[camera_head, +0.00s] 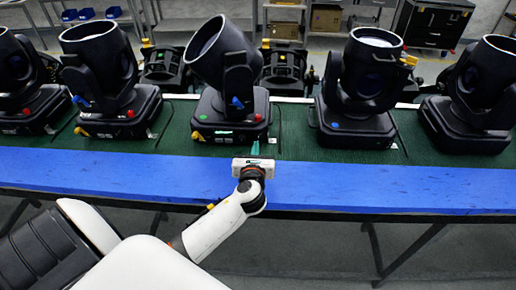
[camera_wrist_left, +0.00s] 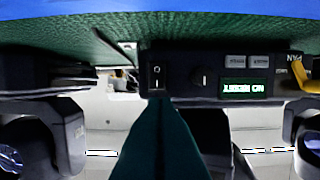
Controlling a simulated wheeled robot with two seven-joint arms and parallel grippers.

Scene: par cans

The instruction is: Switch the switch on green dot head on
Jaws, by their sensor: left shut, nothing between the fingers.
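My left gripper (camera_head: 255,149) is shut and empty, in front of the right part of the middle lamp head's base (camera_head: 230,108). The left wrist view is upside down. There the teal fingers (camera_wrist_left: 161,105) point at the black panel, their tips close to the rocker switch (camera_wrist_left: 157,77). I cannot tell whether they touch. A knob (camera_wrist_left: 200,78) and lit display (camera_wrist_left: 246,88) sit beside the switch. My right gripper is out of view.
A red-marked lamp head (camera_head: 110,90) stands to the left, and a blue-marked one (camera_head: 357,128) to the right. More stand at both ends. All sit on a green mat (camera_head: 165,142) behind a blue table edge (camera_head: 100,175). The blue strip is clear.

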